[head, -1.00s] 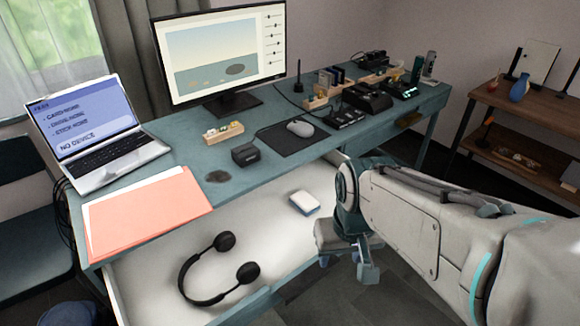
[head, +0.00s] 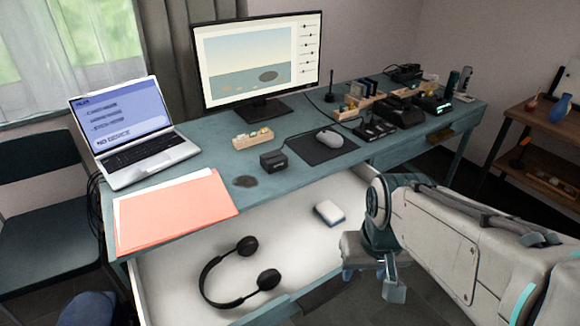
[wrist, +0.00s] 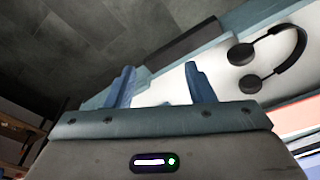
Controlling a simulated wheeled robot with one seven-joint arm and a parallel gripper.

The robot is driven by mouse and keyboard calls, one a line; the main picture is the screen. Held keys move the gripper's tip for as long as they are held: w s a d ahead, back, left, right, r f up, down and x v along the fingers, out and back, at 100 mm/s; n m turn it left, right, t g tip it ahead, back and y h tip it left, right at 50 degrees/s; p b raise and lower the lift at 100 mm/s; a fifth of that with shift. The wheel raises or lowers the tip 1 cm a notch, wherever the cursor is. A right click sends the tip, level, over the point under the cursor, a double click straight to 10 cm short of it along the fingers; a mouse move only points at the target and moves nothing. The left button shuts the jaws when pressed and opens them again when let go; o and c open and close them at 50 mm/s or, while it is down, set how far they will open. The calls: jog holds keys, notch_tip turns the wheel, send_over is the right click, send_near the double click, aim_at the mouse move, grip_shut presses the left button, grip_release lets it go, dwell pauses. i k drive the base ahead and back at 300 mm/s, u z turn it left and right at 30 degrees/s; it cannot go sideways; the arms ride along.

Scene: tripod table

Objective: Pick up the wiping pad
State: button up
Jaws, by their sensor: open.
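The wiping pad (head: 329,212), a small white block with a blue underside, lies in the open white drawer, near its right end. My gripper (head: 370,281) is low at the right of the drawer, beyond its front edge and apart from the pad. In the wrist view my gripper (wrist: 161,80) shows two blue fingers spread apart with nothing held between them. I cannot make out the pad clearly in the wrist view.
Black headphones (head: 238,274) lie in the drawer (head: 180,284), left of the pad; they also show in the wrist view (wrist: 262,60). The teal desktop (head: 215,162) above holds a folder (head: 178,212), laptop (head: 150,154), monitor and mouse. The drawer floor between headphones and pad is clear.

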aim_at(327, 210)
jog(key=k, duration=0.5)
jog(key=z, duration=0.95)
jog(key=i, duration=0.8)
jog(key=u, duration=1.9)
